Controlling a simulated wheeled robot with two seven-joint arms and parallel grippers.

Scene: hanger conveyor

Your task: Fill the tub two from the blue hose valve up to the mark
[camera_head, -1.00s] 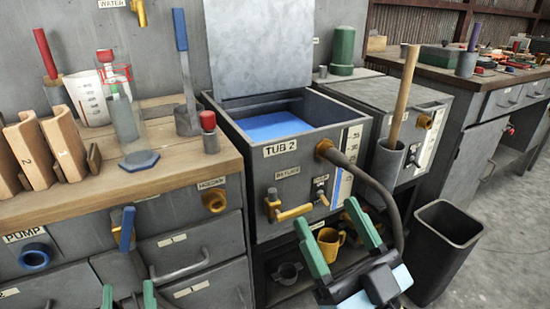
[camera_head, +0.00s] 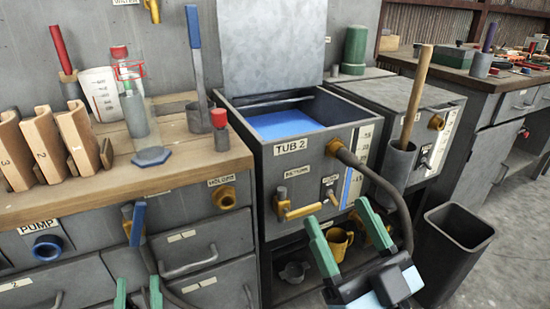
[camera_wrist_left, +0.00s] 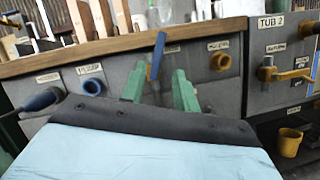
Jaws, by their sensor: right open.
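Tub 2 (camera_head: 300,163) is a grey open box with blue water (camera_head: 283,125) inside. Its front has a level gauge (camera_head: 357,165) with a blue strip at its lower part; the marks are too small to read. A lever with a blue handle (camera_head: 137,223) hangs on the bench front, with a dark hose below it; it also shows in the left wrist view (camera_wrist_left: 157,57). My left gripper (camera_head: 138,293) is open low in front of this lever, which appears between its green fingers, contact unclear. My right gripper (camera_head: 350,240) is open and empty in front of the tub's lower front.
Tub 2 has a yellow-handled return valve (camera_head: 300,211) and a thick hose (camera_head: 385,185) at its upper right. Cups stand on the shelf below. A dark bin (camera_head: 450,245) stands right. The wooden bench (camera_head: 190,170) holds wooden blocks, a jug and a cylinder.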

